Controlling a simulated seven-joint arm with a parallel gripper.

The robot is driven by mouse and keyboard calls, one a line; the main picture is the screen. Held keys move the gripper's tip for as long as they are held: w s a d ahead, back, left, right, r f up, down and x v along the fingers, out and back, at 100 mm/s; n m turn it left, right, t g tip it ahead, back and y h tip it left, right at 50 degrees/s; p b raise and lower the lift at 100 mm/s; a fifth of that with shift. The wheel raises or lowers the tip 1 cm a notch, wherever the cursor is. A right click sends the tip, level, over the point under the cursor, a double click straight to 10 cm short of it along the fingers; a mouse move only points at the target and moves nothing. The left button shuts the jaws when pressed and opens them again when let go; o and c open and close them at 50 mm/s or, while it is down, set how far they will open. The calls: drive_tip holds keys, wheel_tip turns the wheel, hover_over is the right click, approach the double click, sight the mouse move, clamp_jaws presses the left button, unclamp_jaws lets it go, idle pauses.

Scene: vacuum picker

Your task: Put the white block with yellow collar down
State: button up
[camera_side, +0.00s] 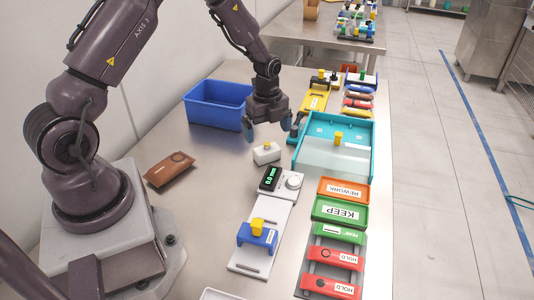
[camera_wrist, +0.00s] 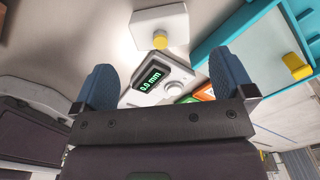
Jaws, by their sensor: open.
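The white block with yellow collar (camera_side: 266,155) sits upright on the steel table, left of the teal tray and just beyond the gauge display. My gripper (camera_side: 266,130) is above it, fingers spread and pointing down, with nothing between them. In the wrist view the white block (camera_wrist: 158,20) lies at the top, beyond the open fingertips (camera_wrist: 166,75), its yellow knob facing down in the picture. The block looks apart from both fingers.
A gauge (camera_side: 270,178) reading 0.0 mm stands near the block, with a blue slider (camera_side: 257,236) on its rail. The teal tray (camera_side: 298,160) is to the right, a blue bin (camera_side: 217,102) behind left.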

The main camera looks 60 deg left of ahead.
sight(267, 145)
wheel_tip(267, 145, down, 8)
drive_tip(key=shift+a+r, duration=0.15)
idle(0.3)
drive_tip(key=c, duration=1)
drive_tip(key=shift+c, duration=0.3)
